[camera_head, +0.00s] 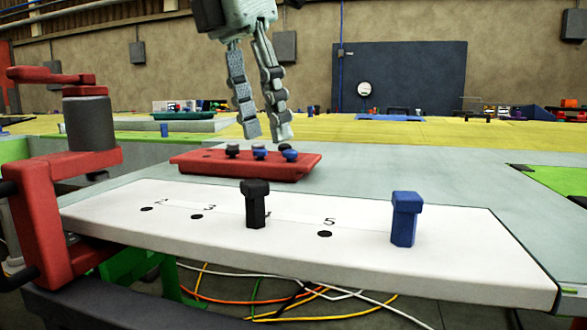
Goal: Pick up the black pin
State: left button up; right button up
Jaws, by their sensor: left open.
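A black pin (256,205) with a wide head stands upright in the white board (400,270), at the position between the holes marked 3 and 5. My left gripper (265,132) hangs from the top of the view, fingers pointing down. It is open and empty, above and behind the black pin, over the red tray. A second pin, blue (404,220), stands upright further right on the same board. My right gripper does not show.
A red tray (205,165) behind the board holds several black and blue pins. A red clamp (45,205) stands at the board's left end. Cables (320,296) hang below the board. The grey surface (430,170) right of the tray is clear.

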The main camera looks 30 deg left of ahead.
aim_at(255, 182)
pick_arm(q)
jog(key=s, duration=0.1)
jog(key=s+d+g+y, duration=0.1)
jog(key=s, duration=0.1)
jog(key=s+d+g, duration=0.1)
jog(key=s, duration=0.1)
jog(key=shift+f+m, duration=0.15)
jog(key=shift+m, duration=0.25)
jog(key=f, duration=0.6)
jog(key=shift+w+f, duration=0.15)
jog(key=shift+w, duration=0.05)
jog(key=shift+f, duration=0.3)
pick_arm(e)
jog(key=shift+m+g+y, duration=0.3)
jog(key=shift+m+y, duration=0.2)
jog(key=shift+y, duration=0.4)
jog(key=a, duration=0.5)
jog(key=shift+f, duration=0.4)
pick_arm(q)
jog(key=shift+c, duration=0.4)
grip_shut()
